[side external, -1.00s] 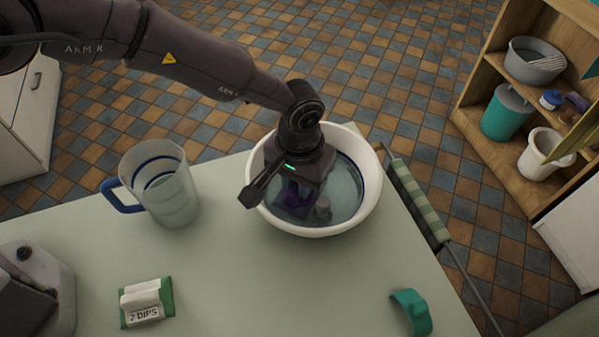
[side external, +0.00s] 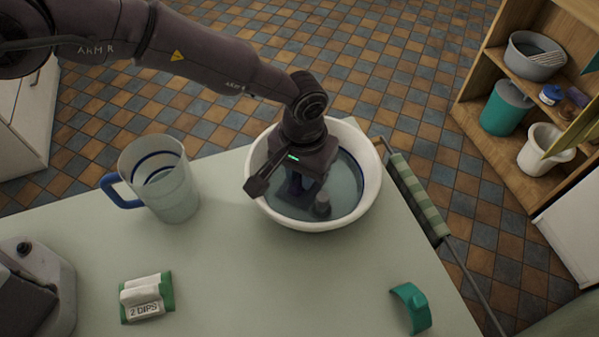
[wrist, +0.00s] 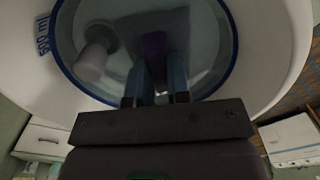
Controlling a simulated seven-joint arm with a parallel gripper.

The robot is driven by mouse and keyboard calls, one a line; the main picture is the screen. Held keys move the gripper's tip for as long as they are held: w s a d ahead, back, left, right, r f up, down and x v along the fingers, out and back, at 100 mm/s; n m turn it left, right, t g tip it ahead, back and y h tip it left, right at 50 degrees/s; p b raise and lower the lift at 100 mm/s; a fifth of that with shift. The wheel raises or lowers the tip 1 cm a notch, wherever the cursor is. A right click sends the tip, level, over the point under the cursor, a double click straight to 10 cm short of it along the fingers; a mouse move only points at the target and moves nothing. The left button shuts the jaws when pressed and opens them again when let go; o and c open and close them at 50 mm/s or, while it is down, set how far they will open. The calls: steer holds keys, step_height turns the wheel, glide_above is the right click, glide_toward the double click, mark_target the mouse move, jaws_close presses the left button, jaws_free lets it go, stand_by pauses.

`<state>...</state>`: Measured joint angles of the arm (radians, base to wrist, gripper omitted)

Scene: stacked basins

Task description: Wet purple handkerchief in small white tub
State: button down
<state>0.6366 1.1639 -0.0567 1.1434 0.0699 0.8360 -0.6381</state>
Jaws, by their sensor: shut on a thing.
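The small white tub (side external: 371,190) stands at the back edge of the table and holds water. A dark blue line rings its inside, and the wrist view shows it close up (wrist: 272,45). My gripper (side external: 298,188) points down inside the tub. In the wrist view its fingers (wrist: 155,75) are shut on the purple handkerchief (wrist: 153,44), of which only a small dark purple piece shows between and beyond the fingertips. The rest of the cloth is hidden or hard to make out.
A clear jug with a blue handle (side external: 166,185) stands left of the tub. A "2 DIPS" card holder (side external: 146,297) and a teal band (side external: 412,308) lie nearer the front. A striped cloth hangs on a rail (side external: 418,197) at the right edge. The middle table is clear.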

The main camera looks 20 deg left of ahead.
stand_by(0.3)
steer(key=shift+w, duration=0.15)
stand_by(0.6)
steer(key=shift+s, duration=1.05)
steer(key=shift+w, duration=0.35)
step_height(320, 180, up, 10)
stand_by(0.4)
